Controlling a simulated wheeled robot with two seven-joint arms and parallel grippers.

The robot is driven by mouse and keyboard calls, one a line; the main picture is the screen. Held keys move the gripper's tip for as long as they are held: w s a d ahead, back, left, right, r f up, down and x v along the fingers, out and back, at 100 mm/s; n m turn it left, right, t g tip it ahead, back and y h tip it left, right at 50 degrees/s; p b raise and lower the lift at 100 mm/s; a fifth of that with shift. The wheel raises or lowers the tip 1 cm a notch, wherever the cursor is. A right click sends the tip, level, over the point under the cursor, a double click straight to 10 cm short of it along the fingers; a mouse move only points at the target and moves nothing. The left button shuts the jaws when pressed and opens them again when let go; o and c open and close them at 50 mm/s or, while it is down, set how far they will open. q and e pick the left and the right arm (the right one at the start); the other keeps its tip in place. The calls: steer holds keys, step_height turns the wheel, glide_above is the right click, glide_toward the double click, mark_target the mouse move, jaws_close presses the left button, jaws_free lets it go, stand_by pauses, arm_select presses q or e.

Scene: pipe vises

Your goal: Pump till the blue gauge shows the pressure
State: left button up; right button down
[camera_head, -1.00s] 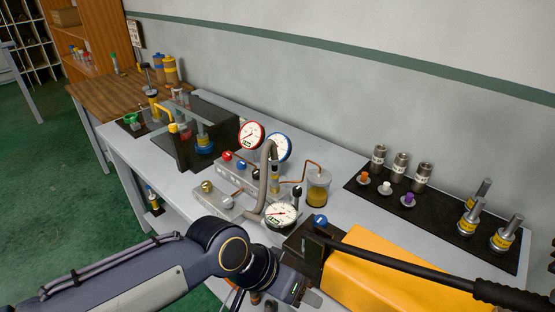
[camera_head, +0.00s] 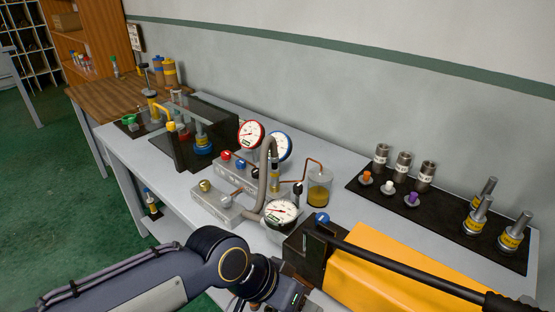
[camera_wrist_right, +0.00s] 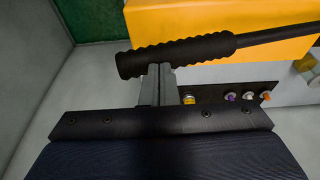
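A black-rimmed gauge (camera_head: 281,213) sits nearer, beside the pump. The pump has a yellow-orange body (camera_head: 375,265) and a long black lever (camera_head: 415,270) slanting down to the right. The lever's ribbed grip (camera_wrist_right: 180,53) crosses the right wrist view. My right gripper (camera_wrist_right: 158,75) is at this grip, its fingers together against it. My left gripper (camera_head: 290,298) is at the bottom edge in front of the pump; its fingers are not clear.
A black mat (camera_head: 450,208) on the right holds metal cylinders and coloured knobs. A grey hose (camera_head: 268,170), valve blocks and a jar (camera_head: 319,187) of yellow fluid stand mid-bench. A dark vise stand (camera_head: 205,130) is farther left. The wall closes off the back.

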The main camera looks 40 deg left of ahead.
steer(key=shift+f, duration=0.1)
steer(key=shift+d+f+b, duration=0.25)
steer(key=shift+f+b, duration=0.6)
steer(key=shift+f, duration=0.25)
steer(key=shift+d+f+b, duration=0.2)
steer(key=shift+f+b, duration=0.65)
steer(key=shift+f, duration=0.25)
